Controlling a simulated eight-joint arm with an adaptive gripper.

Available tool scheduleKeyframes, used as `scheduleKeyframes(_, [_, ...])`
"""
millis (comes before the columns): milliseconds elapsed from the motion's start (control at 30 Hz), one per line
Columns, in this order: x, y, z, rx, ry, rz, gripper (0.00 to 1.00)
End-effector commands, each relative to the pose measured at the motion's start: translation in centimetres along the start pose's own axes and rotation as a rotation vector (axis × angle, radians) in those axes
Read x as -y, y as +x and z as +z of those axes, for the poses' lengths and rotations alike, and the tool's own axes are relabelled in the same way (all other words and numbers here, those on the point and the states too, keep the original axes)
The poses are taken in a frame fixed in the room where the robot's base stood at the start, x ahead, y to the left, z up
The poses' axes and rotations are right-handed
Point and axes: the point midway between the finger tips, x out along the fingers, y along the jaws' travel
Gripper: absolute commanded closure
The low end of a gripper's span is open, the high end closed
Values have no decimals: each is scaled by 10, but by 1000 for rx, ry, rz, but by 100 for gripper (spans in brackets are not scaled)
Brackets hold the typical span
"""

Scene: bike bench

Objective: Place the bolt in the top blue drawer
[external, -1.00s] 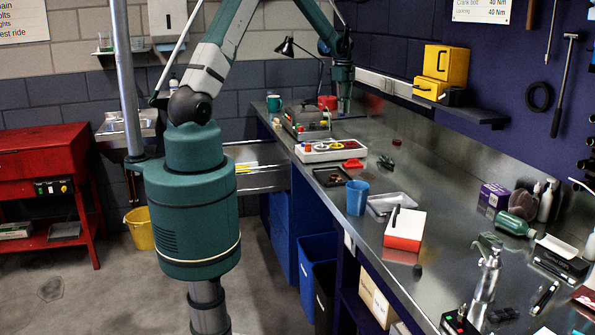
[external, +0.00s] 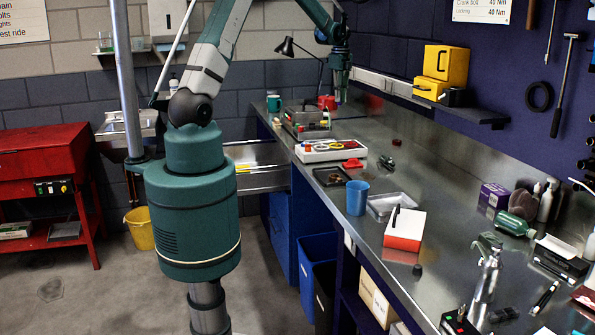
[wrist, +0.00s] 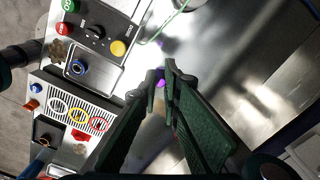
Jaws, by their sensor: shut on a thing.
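My gripper (wrist: 163,76) is shut on a small purple thing (wrist: 160,82), which appears to be the bolt; the fingers hide most of it. In the external view my gripper (external: 340,97) points down above the far end of the steel bench, and the bolt is too small to make out. A blue drawer cabinet (external: 281,222) stands under the far left of the bench. Its top drawer (external: 264,181) is pulled out to the left, showing grey metal sides and some yellow sticks inside. My gripper is above and to the right of this drawer.
A box with knobs (wrist: 97,32) and a white tray (wrist: 74,108) with coloured rings lie left of my gripper in the wrist view. A shelf (external: 430,101) runs along the wall.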

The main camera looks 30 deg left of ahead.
Motion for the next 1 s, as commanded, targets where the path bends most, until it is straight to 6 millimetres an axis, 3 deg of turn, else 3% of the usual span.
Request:
scheduleKeyframes(467, [-79,-8,112,0,-30,0,100])
scheduleKeyframes(1000, [-203,-12,220,-1,-63,0,100])
